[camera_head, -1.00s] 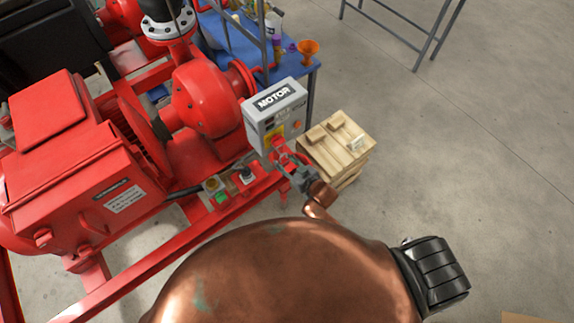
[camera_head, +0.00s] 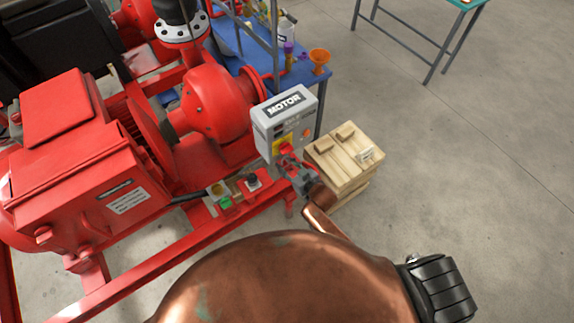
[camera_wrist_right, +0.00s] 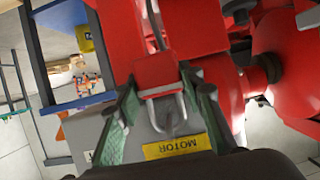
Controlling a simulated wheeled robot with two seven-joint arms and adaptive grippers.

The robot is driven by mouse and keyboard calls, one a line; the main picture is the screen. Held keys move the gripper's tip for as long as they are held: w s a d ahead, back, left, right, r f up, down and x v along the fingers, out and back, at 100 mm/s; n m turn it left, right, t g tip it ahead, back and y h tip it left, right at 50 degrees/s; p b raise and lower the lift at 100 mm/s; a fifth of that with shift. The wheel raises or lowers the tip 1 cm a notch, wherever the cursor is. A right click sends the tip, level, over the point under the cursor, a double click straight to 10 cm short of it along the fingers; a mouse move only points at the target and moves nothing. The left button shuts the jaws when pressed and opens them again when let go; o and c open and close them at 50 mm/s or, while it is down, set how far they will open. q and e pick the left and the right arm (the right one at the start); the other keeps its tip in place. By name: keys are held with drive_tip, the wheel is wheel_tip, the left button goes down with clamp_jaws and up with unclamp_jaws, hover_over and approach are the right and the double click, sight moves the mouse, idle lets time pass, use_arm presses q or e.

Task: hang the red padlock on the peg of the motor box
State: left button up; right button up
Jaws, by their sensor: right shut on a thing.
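The red padlock (camera_wrist_right: 156,72) shows in the right wrist view between the fingers of my right gripper (camera_wrist_right: 160,85), which is shut on it. Its grey shackle (camera_wrist_right: 165,112) points down in that view, over the face of the box. In the head view, the grey motor box (camera_head: 288,112) stands beside the red pump, and my right gripper (camera_head: 298,172) is at its lower front. The box's yellow label (camera_wrist_right: 178,146) appears upside down in the wrist view. I cannot clearly make out the peg or whether the shackle is around it. My left gripper is out of view.
A wooden crate stack (camera_head: 348,160) stands just right of the gripper. A blue table (camera_head: 240,60) with an orange funnel (camera_head: 320,57) is behind the box. Red skid rails and push buttons (camera_head: 226,203) lie left of the gripper.

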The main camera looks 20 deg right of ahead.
idle(0.4)
drive_tip(key=o, duration=1.3)
drive_tip(key=v, duration=1.2)
